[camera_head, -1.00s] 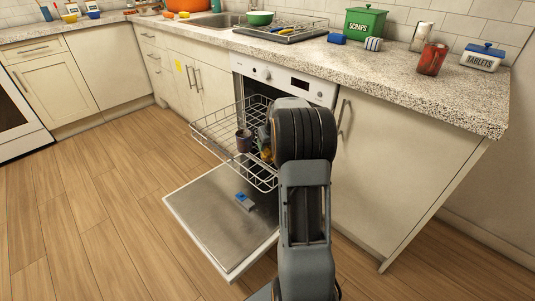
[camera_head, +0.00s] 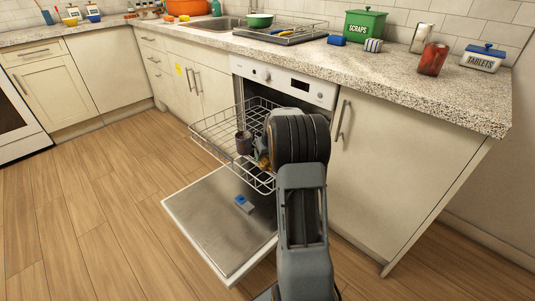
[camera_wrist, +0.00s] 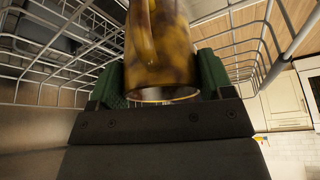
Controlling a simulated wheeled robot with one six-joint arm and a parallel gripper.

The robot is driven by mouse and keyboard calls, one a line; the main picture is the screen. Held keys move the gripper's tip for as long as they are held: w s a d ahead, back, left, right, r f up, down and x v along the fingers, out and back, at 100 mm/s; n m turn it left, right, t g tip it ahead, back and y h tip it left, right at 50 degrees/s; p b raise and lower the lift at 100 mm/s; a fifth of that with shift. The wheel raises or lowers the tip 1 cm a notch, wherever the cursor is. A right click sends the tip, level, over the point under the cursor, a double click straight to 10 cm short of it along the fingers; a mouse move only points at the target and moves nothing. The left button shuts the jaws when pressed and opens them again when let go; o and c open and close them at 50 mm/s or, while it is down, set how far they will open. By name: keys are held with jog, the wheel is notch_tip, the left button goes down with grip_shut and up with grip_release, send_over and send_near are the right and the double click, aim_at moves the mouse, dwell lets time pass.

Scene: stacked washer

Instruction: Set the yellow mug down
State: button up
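The yellow mug (camera_wrist: 165,50), mottled yellow-brown, fills the top middle of the wrist view. Its handle faces the camera, and its round rim is at the lower end in that picture. My gripper (camera_wrist: 160,85) has a green pad on each side of the mug and appears shut on it. In the head view a small part of the mug (camera_head: 264,163) shows at the left of my wrist, over the pulled-out dishwasher rack (camera_head: 215,130). My arm hides the rest of it. I cannot tell whether the mug touches the rack.
A dark mug (camera_head: 244,143) stands in the rack just left of the yellow mug. The dishwasher door (camera_head: 215,220) is folded down below, with a blue-and-grey item (camera_head: 243,203) on it. White rack wires surround my gripper in the wrist view. The rack's left part is clear.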

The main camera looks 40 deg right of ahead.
jog(key=o, duration=0.3)
jog(key=shift+r, duration=0.1)
jog(key=shift+r, duration=0.3)
jog(key=d+p+v, duration=0.1)
jog(key=p+v, duration=0.3)
jog(key=v, duration=0.7)
jog(key=s+a+r+n, duration=0.15)
jog(key=s+a, duration=0.25)
jog(key=a, duration=0.4)
jog(key=s+a+r, duration=0.2)
jog(key=s+a, duration=0.1)
jog(key=a, duration=0.6)
jog(key=s+a+f+g+y, duration=0.1)
jog(key=s+a+f, duration=0.1)
jog(key=s+a, duration=0.7)
jog(key=s+n, duration=0.1)
jog(key=s, duration=0.3)
jog(key=shift+s+a+f+g, duration=0.2)
jog(key=shift+s+a+g, duration=0.05)
jog(key=shift+a+g, duration=0.1)
